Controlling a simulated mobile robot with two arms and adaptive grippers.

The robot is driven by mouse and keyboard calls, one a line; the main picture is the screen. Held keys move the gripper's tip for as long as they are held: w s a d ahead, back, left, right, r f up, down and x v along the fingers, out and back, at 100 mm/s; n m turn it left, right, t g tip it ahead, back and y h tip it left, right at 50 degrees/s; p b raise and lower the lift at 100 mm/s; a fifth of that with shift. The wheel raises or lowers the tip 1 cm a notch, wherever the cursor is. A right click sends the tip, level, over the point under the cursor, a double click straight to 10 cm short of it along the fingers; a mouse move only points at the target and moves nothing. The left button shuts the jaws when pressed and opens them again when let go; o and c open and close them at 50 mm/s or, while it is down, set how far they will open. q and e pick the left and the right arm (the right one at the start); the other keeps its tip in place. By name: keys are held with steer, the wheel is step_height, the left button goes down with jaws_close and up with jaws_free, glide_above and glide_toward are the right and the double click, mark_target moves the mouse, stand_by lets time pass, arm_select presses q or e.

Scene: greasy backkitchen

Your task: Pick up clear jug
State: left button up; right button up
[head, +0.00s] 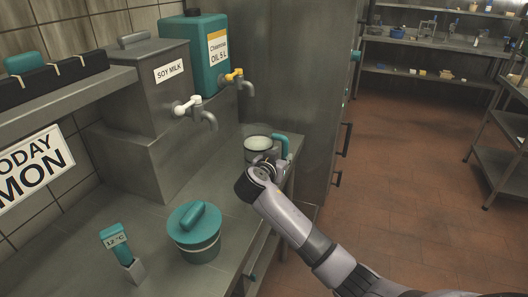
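The clear jug (258,144) stands near the right end of the steel counter, close to the tall steel cabinet. It has a round rim, a pale whitish surface inside, and a teal handle (286,148) on its right side. My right gripper (263,164) is at the near side of the jug and hides its lower part. Its fingers are small and partly covered by my wrist, so I cannot tell whether they are open or closed on the jug. My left gripper is not in view.
A soy milk dispenser (149,92) and a teal oil container (208,62) with taps stand behind left. A teal-lidded bucket (197,245) and a thermometer in a holder (124,253) are nearer on the counter. A tall cabinet (290,75) stands right behind. Open floor lies right.

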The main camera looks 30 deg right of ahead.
mark_target(284, 151)
steer(key=shift+p+x, duration=0.65)
steer(key=shift+x, duration=2.15)
steer(key=shift+w+a+r, duration=0.1)
steer(key=shift+w+r, duration=0.05)
steer(key=shift+w, duration=0.05)
steer(key=shift+c, duration=0.3)
jaws_close()
steer(key=shift+r, duration=0.15)
